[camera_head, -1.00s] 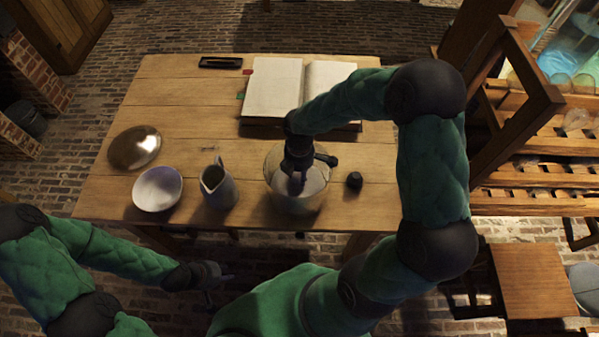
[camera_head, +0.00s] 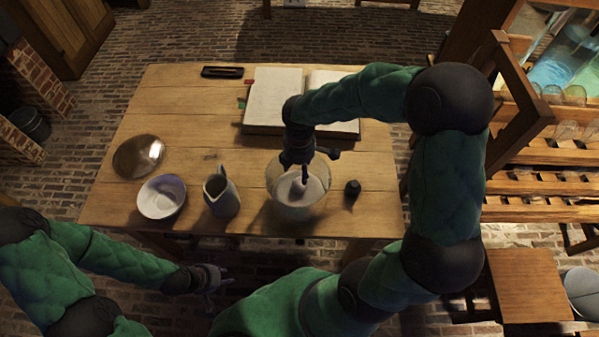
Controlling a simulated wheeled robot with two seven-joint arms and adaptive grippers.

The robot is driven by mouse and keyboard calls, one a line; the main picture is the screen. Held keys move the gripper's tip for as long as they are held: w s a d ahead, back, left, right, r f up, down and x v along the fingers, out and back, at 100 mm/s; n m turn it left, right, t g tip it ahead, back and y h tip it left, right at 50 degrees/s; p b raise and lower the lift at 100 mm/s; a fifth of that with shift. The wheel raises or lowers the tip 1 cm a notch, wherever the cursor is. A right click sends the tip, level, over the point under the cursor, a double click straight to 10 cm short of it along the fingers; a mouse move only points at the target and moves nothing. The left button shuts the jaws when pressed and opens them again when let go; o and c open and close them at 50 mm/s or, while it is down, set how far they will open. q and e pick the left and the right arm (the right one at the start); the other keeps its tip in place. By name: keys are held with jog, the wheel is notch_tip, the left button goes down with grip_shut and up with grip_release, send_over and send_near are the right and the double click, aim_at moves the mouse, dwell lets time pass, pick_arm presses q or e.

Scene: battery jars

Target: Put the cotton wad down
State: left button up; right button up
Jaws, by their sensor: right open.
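A round glass jar (camera_head: 300,208) with pale contents stands near the front edge of the table. My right gripper (camera_head: 306,172) points down over its mouth, open. One finger sticks out to the right and the other hangs towards the jar. A small whitish patch below the fingers, inside the jar, may be the cotton wad, but I cannot tell it clearly from the pale contents. My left gripper (camera_head: 220,280) is in front of the table, below its edge, with its fingers apart and nothing visible between them.
On the wooden table (camera_head: 180,100) are a white bowl (camera_head: 162,197), a jug (camera_head: 221,197), a shiny round dish (camera_head: 138,157), a small dark knob-like piece (camera_head: 352,188), an open book (camera_head: 273,97) and a dark pen tray (camera_head: 222,72). A wooden rack (camera_head: 545,180) stands at the right.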

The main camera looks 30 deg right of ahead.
pick_arm(q)
jog(key=shift+r+p, duration=0.4)
jog(key=shift+r, duration=0.2)
pick_arm(e)
notch_tip(320, 180, up, 4)
jog(key=shift+f, duration=0.15)
pick_arm(q)
jog(key=shift+s, duration=0.1)
